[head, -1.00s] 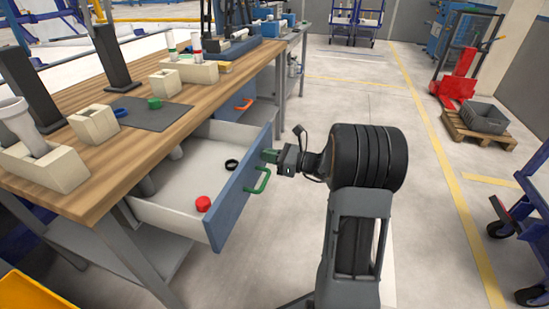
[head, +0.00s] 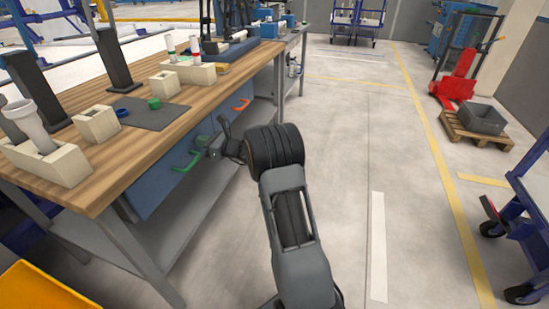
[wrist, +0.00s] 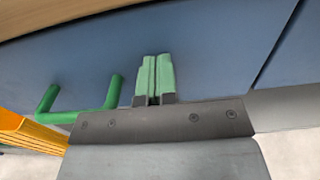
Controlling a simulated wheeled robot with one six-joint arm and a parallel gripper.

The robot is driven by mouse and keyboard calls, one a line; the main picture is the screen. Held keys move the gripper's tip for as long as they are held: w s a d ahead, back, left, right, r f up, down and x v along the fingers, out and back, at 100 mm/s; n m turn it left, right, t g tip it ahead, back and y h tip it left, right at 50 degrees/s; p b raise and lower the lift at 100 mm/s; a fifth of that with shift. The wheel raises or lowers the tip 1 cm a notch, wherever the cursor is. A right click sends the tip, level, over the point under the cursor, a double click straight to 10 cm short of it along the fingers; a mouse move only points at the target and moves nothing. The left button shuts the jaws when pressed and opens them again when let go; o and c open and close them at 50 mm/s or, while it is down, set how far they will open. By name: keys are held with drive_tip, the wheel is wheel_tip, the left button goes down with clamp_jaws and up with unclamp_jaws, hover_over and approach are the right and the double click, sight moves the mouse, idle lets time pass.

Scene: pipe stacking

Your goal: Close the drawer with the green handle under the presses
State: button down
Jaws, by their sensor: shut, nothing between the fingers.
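The drawer with the green handle has its blue front (head: 152,190) in under the wooden workbench top, and its inside no longer shows. Its green handle (head: 188,162) sticks out from the front. It also shows in the wrist view (wrist: 80,112), left of my fingers. My gripper (head: 203,143) is at the drawer front, beside the handle and not around it. In the wrist view, my green-padded fingers (wrist: 154,78) are together, empty, with their tips against or very close to the blue front. I cannot tell whether they touch.
A second drawer with an orange handle (head: 242,104) sits farther along the bench, shut. The wooden top (head: 150,150) holds beige blocks, a grey mat (head: 150,116) and black press columns. A yellow bin (head: 30,290) stands at the lower left. The floor right of my arm is clear.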

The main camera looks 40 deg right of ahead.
drive_tip(key=shift+w+a+r, duration=0.1)
drive_tip(key=shift+w+a, duration=0.2)
drive_tip(key=shift+w, duration=0.1)
drive_tip(key=shift+a+r, duration=0.15)
drive_tip(key=shift+s, duration=0.1)
